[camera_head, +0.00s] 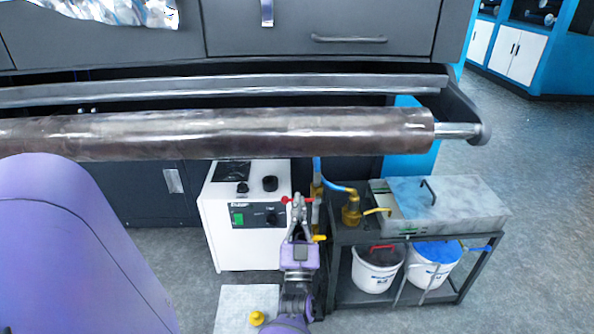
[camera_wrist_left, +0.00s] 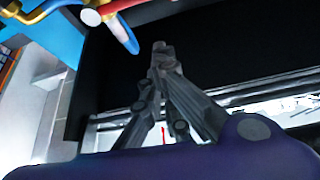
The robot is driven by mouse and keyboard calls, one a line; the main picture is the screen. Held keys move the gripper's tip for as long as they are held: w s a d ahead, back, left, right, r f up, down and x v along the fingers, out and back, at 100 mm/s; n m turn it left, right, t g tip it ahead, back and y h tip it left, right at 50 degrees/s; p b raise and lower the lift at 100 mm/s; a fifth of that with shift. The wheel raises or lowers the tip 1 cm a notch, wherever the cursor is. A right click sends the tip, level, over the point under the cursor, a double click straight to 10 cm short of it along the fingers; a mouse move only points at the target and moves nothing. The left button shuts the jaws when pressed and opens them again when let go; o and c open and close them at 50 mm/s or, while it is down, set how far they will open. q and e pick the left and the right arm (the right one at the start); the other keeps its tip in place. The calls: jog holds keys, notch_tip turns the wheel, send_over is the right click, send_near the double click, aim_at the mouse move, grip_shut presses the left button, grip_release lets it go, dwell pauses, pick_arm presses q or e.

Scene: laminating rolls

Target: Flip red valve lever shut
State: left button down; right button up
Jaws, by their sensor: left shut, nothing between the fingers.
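My left gripper (camera_head: 299,199) is shut and empty. In the left wrist view a red lever-like part (camera_wrist_left: 116,6) lies at the top, beside blue and yellow pipe. The shut fingertips (camera_wrist_left: 163,48) there appear apart from it, to its lower right. Contact cannot be told. The lever's middle is partly hidden by the gripper in the head view. My right gripper is out of view.
A long metal roller (camera_head: 215,135) crosses above the work area. A white machine (camera_head: 245,245) stands left of the gripper. A black cart (camera_head: 400,302) at right holds a metal box (camera_head: 470,208) and two white buckets (camera_head: 372,275). A brass valve (camera_head: 351,212) stands close by.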

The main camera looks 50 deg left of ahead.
pick_arm(q)
jog(key=v, duration=0.6)
jog(key=shift+f, duration=0.2)
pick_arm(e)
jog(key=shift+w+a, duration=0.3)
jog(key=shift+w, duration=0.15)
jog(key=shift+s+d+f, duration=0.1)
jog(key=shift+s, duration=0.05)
